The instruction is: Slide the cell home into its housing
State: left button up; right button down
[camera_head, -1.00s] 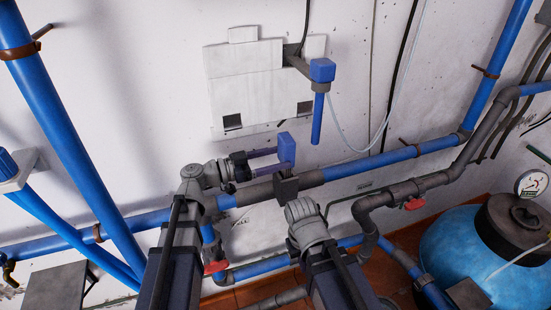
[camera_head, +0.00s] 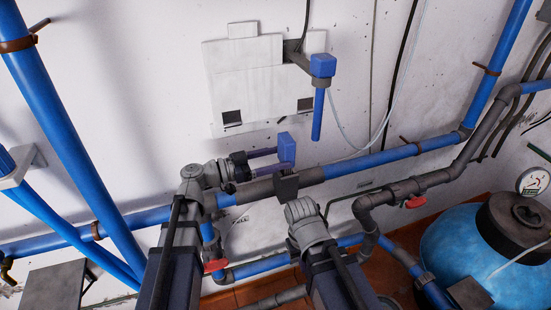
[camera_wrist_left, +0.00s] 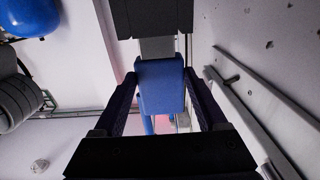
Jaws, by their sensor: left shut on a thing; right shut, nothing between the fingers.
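A blue block (camera_head: 287,148), which I take to be the cell, is held at the tips of the purple fingers of my left gripper (camera_head: 279,159). In the left wrist view the block (camera_wrist_left: 161,88) sits between both fingers of the left gripper (camera_wrist_left: 161,100), with a grey piece and a dark block beyond it. I cannot tell whether they touch it. My right gripper (camera_head: 286,187) is shut and empty, just below the blue block; its fingertips are hard to make out. I cannot identify the housing for certain.
A white panel (camera_head: 243,85) is on the wall behind. To its right a dark arm carries a blue head (camera_head: 322,66) with a blue rod hanging down. A blue and grey pipe (camera_head: 370,162) crosses behind the grippers. A blue tank (camera_head: 460,260) stands at lower right.

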pick_arm(q)
jog(key=shift+f+b, duration=1.45)
dwell(2.0)
jog(key=o, duration=1.2)
jog(key=shift+c, duration=0.2)
jog(key=v, duration=0.8)
jog(key=shift+d+f, duration=0.1)
